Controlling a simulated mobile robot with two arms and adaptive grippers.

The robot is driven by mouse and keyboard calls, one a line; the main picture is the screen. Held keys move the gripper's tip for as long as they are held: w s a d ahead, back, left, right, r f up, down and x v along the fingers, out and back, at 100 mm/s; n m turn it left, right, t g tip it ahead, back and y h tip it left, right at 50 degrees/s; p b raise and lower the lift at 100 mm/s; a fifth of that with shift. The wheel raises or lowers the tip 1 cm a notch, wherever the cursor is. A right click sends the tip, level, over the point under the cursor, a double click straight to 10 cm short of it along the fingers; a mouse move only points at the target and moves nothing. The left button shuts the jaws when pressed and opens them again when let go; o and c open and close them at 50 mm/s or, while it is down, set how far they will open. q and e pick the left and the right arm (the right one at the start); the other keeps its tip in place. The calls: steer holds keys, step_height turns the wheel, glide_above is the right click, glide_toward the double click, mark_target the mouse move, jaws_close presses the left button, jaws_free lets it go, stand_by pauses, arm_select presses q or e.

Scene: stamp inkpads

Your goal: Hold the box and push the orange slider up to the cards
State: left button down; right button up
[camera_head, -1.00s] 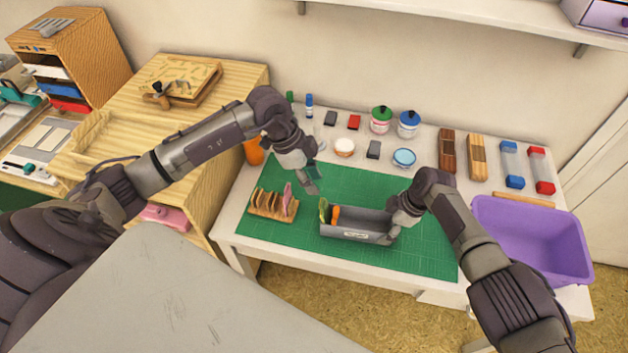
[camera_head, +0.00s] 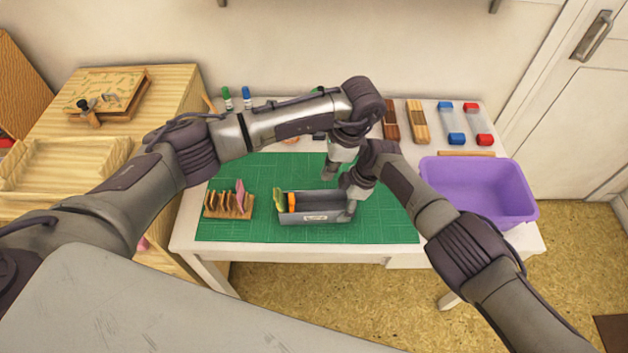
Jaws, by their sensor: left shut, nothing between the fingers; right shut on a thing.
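The grey open box (camera_head: 296,217) stands on the green mat, with a small label on its front wall. Green-yellow cards (camera_head: 279,199) stand upright at its left end. The orange slider (camera_head: 292,201) stands just right of them; I cannot tell whether it touches them. My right gripper (camera_head: 351,207) is shut on the box's right end and hides part of that end. My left gripper (camera_head: 328,175) is shut and empty, just above and behind the box's right half, to the right of the slider.
A purple bin (camera_head: 480,187) is at the right. My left arm covers part of the table's back row. The mat's front strip is clear.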

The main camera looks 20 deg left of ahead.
arm_select(q)
steer(key=x, duration=0.8)
steer(key=shift+s+a+f, duration=0.1)
steer(key=shift+a+f, duration=0.05)
steer(key=shift+f, duration=0.2)
steer(key=a, duration=0.1)
steer(key=s+a, duration=0.1)
steer(key=a, duration=0.1)
steer(key=shift+f, duration=0.2)
steer(key=shift+s+a, duration=0.2)
steer(key=shift+a, duration=0.25)
arm_select(e)
steer(key=shift+a, duration=0.1)
arm_select(q)
steer(key=shift+s+a, duration=0.25)
steer(key=shift+a, duration=0.45)
steer(key=shift+d, duration=0.1)
steer(key=shift+w+d, duration=0.2)
steer(key=shift+d, duration=0.15)
steer(key=shift+w+d, duration=0.2)
steer(key=shift+d, duration=0.4)
steer(key=shift+w+d, duration=0.25)
steer(key=shift+d, duration=0.4)
steer(key=s+v, duration=0.1)
steer(key=v, duration=0.9)
steer(key=shift+w+d, duration=0.25)
steer(key=shift+w, duration=0.3)
